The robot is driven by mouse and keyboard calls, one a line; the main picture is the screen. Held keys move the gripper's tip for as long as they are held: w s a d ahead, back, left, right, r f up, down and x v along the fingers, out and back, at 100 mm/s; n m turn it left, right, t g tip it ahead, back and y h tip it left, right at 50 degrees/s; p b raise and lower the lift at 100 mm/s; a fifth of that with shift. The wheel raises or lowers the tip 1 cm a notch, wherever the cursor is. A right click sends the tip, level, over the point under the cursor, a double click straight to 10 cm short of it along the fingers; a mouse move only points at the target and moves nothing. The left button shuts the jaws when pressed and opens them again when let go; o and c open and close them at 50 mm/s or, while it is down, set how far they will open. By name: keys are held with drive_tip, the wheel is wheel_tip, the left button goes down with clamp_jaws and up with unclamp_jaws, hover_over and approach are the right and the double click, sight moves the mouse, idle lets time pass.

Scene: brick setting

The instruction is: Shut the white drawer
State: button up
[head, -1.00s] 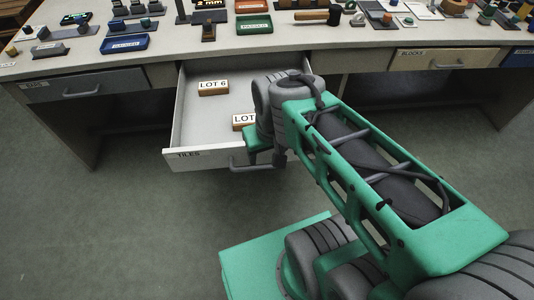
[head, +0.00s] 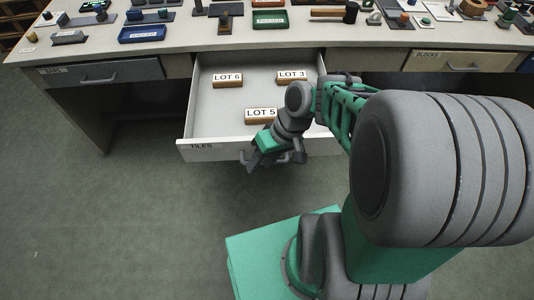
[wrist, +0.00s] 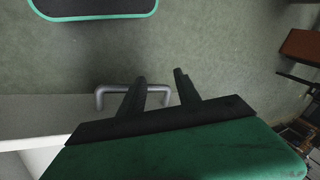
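The white drawer (head: 222,152), labelled TILES, stands pulled out from under the table. Wooden blocks labelled LOT 6 (head: 227,82), LOT 5 (head: 260,116) and LOT 3 (head: 291,80) lie in it. My gripper (head: 268,160) is at the drawer's front, by its grey bar handle. In the wrist view my two dark fingers (wrist: 160,77) are spread apart with nothing held between them. The handle (wrist: 103,90) shows behind them, partly covered by the left finger. I cannot tell whether a finger touches it. My arm hides the drawer's right side.
A closed grey drawer (head: 125,72) is at the left, and a closed cream drawer labelled BLOCKS (head: 460,61) at the right. The tabletop (head: 330,38) carries trays, a mallet and small parts. The floor (head: 120,220) in front is clear at the left.

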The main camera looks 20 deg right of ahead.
drive_tip(key=a+y, duration=0.1)
drive_tip(key=r+y, duration=0.1)
drive_tip(key=shift+a+y+p, duration=0.35)
drive_tip(key=shift+y, duration=0.05)
drive_tip(key=shift+c, duration=0.4)
drive_tip(key=s+d+f+m+t+y+b, duration=0.1)
drive_tip(key=d+f+m+t+y+b, duration=0.3)
drive_tip(key=m, duration=0.4)
drive_tip(key=d+f+m+t+y+b, duration=0.1)
drive_tip(key=d+m+t+y+b, duration=0.1)
drive_tip(key=d+m+t+b, duration=0.35)
drive_tip(key=shift+m+g, duration=0.85)
drive_tip(key=shift+g, duration=0.1)
drive_tip(key=x, duration=0.7)
drive_tip(key=shift+w+a+f+b, duration=0.15)
drive_tip(key=shift+f+b, duration=0.05)
drive_tip(key=shift+b, duration=0.2)
clamp_jaws()
